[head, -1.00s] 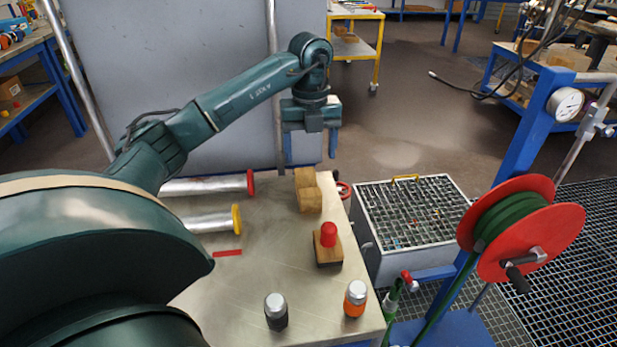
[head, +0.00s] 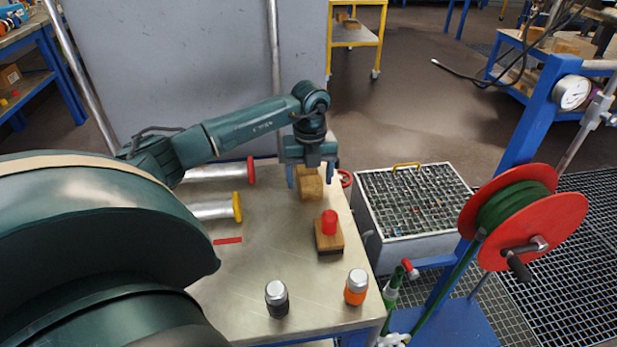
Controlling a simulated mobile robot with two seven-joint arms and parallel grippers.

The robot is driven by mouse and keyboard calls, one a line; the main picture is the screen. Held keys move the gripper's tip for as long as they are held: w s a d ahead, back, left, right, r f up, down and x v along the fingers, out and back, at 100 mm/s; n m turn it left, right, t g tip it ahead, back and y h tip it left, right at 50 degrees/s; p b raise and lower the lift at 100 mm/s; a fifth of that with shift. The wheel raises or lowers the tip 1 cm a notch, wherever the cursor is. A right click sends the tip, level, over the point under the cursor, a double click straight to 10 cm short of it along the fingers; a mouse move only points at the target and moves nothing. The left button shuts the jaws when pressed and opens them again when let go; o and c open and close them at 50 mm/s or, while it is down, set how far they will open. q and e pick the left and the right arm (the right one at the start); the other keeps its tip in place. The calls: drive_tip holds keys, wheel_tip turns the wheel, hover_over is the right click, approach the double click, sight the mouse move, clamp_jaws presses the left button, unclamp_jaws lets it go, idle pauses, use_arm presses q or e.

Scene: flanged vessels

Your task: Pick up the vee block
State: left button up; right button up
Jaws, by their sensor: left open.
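The vee block appears to be the wooden, tan-brown block (head: 311,190) near the far right edge of the metal bench top. My left gripper (head: 310,178) is open, with blue fingers pointing down. In the head view one finger shows on each side of the block's upper part, and the gripper body hides the block's far end. I cannot tell whether the fingers touch it or how far above the bench they are. My right gripper is not in view.
On the bench top (head: 262,285) are a red-knobbed wooden block (head: 329,238), a black bottle (head: 277,299), an orange bottle (head: 356,287) and two metal tubes with red and yellow flanges (head: 237,207). A grated bin (head: 410,235) and red hose reel (head: 522,222) stand to the right.

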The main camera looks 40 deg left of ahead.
use_arm(q)
drive_tip(key=shift+f, duration=0.7)
drive_tip(key=shift+c, duration=0.4)
drive_tip(key=c, duration=1)
